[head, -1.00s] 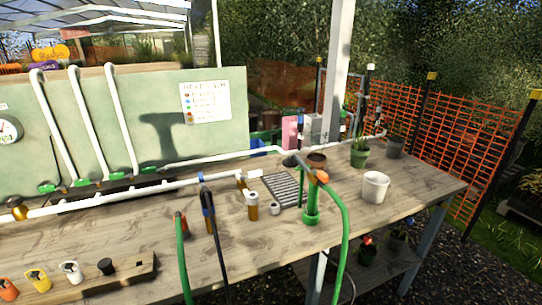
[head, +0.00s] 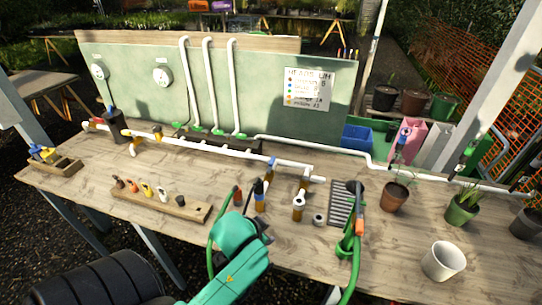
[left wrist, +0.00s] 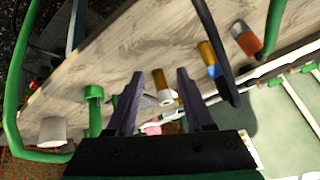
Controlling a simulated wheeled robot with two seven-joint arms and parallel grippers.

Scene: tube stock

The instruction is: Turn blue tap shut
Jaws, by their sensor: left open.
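A small blue fitting (head: 271,163), which looks like the blue tap, sits on the white pipe (head: 225,150) along the bench. Its handle is too small to read as open or shut. A second blue piece (head: 258,187) stands nearer me by a brass-coloured cylinder; it shows in the left wrist view (left wrist: 214,72) beside a black hose. My left gripper (head: 258,222) is open and empty over the front of the bench, on the near side of both blue pieces. In the left wrist view its fingers (left wrist: 160,75) point at bare wood and a white-topped brass cylinder (left wrist: 166,96). My right gripper is out of view.
Green hoses rise close to my left gripper. A white-topped cylinder (head: 299,203), a drain grate (head: 341,203) and a white pot (head: 443,261) stand to the right. A wooden rack of coloured caps (head: 180,206) lies left. A green board (head: 130,80) closes off the back.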

